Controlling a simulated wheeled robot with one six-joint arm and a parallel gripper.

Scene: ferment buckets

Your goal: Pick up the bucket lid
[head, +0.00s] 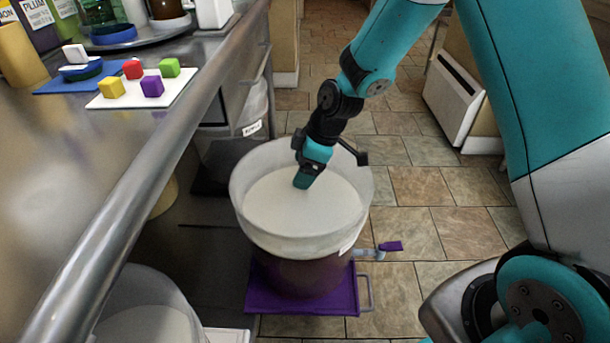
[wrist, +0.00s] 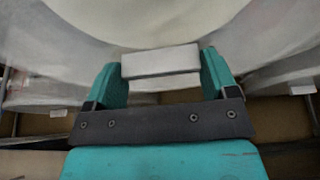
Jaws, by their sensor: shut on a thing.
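A large translucent bucket (head: 240,190) with dark brown contents low down stands on the floor beside the counter. A round white surface, seemingly the bucket lid (head: 305,212), lies inside its upper walls. My gripper (head: 303,181) points down inside the rim, over the lid's middle. In the wrist view my gripper (wrist: 160,75) is shut on a pale grey block, seemingly the lid's handle (wrist: 160,62), with the white lid (wrist: 160,18) beyond it. The fingers hide part of the handle in the head view. I cannot tell whether the lid is lifted.
The bucket stands on a purple platform (head: 332,300), with a purple-handled tap (head: 390,247) at its right. A second translucent bucket (head: 125,282) is at lower left. The steel counter (head: 60,190) holds a white board (head: 125,98) with coloured cubes. Tiled floor (head: 430,195) is clear to the right.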

